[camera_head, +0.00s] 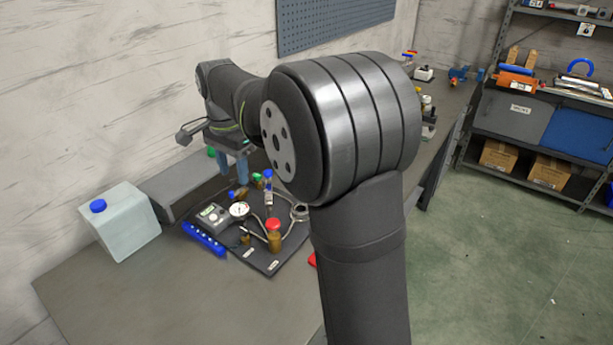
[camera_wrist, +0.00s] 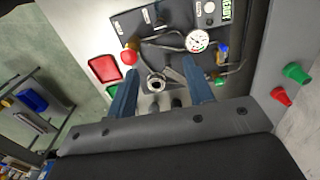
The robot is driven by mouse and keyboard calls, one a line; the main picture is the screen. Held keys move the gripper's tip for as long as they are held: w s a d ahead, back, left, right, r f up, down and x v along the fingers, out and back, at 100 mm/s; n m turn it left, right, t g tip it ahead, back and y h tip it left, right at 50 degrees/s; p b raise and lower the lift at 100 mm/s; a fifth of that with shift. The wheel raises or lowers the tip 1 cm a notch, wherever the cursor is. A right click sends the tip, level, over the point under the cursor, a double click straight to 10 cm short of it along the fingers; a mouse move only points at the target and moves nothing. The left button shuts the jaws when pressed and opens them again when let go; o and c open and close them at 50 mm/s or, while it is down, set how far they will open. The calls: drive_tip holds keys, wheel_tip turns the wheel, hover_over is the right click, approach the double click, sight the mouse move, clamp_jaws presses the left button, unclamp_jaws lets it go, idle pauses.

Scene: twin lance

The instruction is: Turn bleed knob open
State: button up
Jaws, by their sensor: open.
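A dark board (camera_head: 262,256) on the bench carries a white dial gauge (camera_head: 239,210), a grey box with a green display (camera_head: 212,216), hoses and brass fittings. A red knob (camera_head: 274,224) tops a brass body; it also shows in the wrist view (camera_wrist: 129,57), near the left fingertip. Smaller blue (camera_head: 268,174) and green (camera_head: 257,175) knobs stand at the back of the board. I cannot tell which is the bleed knob. My gripper (camera_wrist: 160,66) is open, its two blue fingers pointing down over the board. A metal ring (camera_wrist: 157,82) shows between them, apparently lower down.
A translucent jug with a blue cap (camera_head: 120,222) and a blue strip (camera_head: 203,240) stand left of the board. The wrist view shows a red tray (camera_wrist: 104,69) and loose red (camera_wrist: 281,96) and green (camera_wrist: 296,73) pieces. The front bench is clear.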

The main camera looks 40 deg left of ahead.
drive_tip(key=w+d+f+m+g+y, duration=0.2)
drive_tip(key=w+d+m+g, duration=0.15)
drive_tip(key=w, duration=0.35)
approach(244, 229)
drive_tip(key=shift+m+g, duration=0.35)
drive_tip(key=shift+m, duration=0.1)
drive_tip(key=x, duration=0.8)
drive_tip(key=shift+w+f, duration=0.1)
drive_tip(key=shift+w, duration=0.25)
drive_tip(key=c, duration=1)
